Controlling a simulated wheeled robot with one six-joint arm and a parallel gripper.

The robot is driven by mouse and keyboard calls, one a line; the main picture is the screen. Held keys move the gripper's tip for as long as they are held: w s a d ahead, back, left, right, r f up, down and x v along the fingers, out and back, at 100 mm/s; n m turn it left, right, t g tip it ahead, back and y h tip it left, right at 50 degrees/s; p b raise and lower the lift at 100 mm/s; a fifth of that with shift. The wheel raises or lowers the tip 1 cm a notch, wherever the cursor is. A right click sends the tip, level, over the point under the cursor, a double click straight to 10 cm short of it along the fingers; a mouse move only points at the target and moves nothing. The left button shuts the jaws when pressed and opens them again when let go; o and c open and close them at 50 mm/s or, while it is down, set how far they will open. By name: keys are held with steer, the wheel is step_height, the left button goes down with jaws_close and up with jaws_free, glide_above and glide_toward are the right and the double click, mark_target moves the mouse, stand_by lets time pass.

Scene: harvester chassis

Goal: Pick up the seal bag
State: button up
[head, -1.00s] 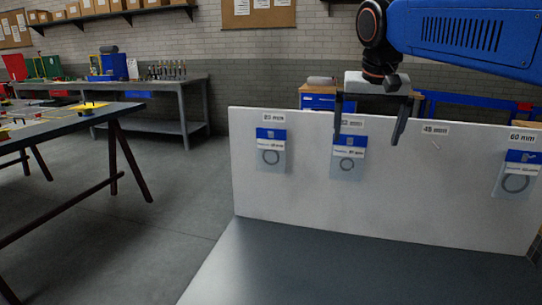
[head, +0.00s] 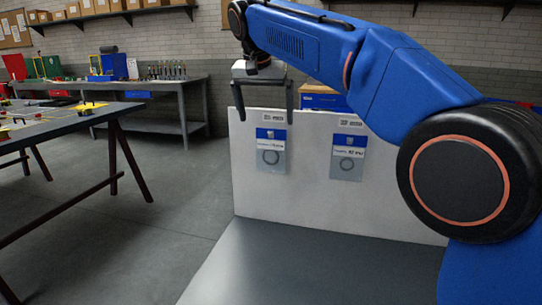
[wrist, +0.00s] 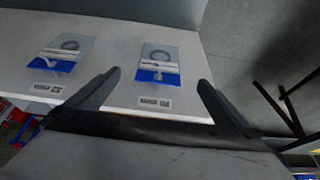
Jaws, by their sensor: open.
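Two seal bags hang on a white board (head: 310,205), each clear with a blue and white header and a dark ring inside. The left seal bag (head: 271,155) is under a size label, and the other seal bag (head: 348,157) hangs to its right. In the wrist view the left bag (wrist: 157,62) lies ahead of my fingers and the other bag (wrist: 67,52) is off to the left. My gripper (head: 264,115) is open and empty, above the left bag at the board's top edge. It also shows in the wrist view (wrist: 158,95). My arm hides the board's right part.
The board stands at the back of a grey tabletop (head: 290,265), whose visible top is bare. A blue cabinet (head: 322,99) is behind the board. A workbench (head: 165,90) and a dark-legged table (head: 75,115) stand to the left.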

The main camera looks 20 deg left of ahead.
mark_target(270, 144)
steer(key=x, duration=1.6)
steer(key=shift+s, duration=0.1)
steer(key=shift+c, duration=0.3)
steer(key=c, duration=1.1)
steer(key=shift+o, duration=0.2)
steer(key=shift+r, duration=0.75)
steer(key=s, duration=1.8)
steer(key=shift+d, duration=0.35)
